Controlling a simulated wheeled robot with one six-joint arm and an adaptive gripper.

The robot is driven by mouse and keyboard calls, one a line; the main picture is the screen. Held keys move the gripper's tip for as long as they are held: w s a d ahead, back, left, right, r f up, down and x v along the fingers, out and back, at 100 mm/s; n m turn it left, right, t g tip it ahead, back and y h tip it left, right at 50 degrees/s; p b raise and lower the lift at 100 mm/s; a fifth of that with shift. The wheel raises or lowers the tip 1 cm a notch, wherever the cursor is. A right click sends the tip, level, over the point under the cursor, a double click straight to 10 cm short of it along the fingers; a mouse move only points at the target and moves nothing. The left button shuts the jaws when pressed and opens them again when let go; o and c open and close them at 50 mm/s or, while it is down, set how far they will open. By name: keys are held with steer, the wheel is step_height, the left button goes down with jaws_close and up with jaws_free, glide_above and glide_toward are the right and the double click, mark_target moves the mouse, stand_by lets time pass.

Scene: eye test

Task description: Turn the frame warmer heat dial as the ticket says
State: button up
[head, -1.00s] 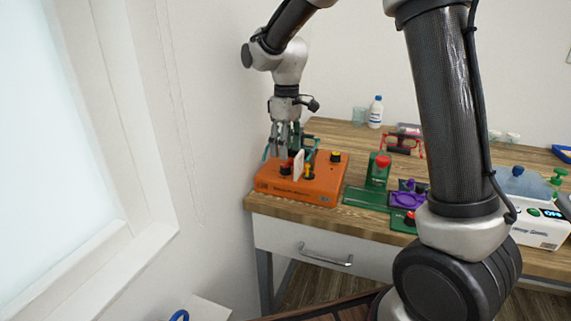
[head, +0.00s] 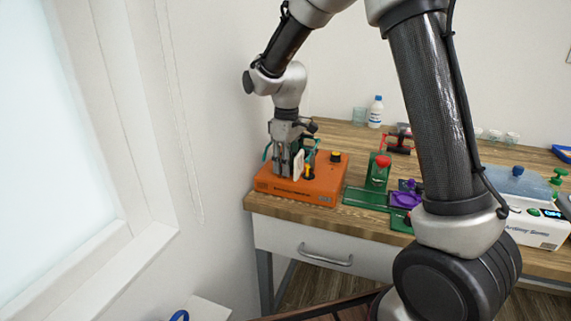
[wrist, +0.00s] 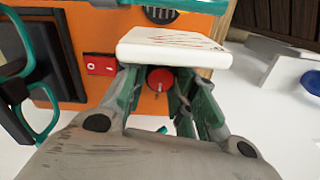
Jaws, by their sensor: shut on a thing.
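The frame warmer is an orange box (head: 322,184) at the table's left front corner; its orange top also fills much of the wrist view (wrist: 88,90). A red dial (wrist: 160,77) sits on it, between my fingertips in the wrist view. My gripper (head: 284,170) points down at the box and is shut on this red dial, which it hides in the head view. A white upright plate (head: 298,164) stands close beside the fingers. It also shows in the wrist view (wrist: 173,48), with thin red marks I cannot read. No legible ticket or dial scale shows.
A black-and-yellow knob (head: 336,156) and a yellow part (head: 309,169) are on the box. A red switch (wrist: 100,65) and teal eyeglasses (wrist: 40,115) are near the gripper. A green device (head: 377,172) stands to the right. The wall is close on the left.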

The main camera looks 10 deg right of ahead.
steer(key=shift+m, duration=0.3)
steer(key=m, duration=1.1)
steer(key=shift+m, duration=0.5)
stand_by(0.4)
steer(key=o, duration=1.1)
steer(key=shift+c, duration=0.2)
steer(key=shift+r, duration=0.1)
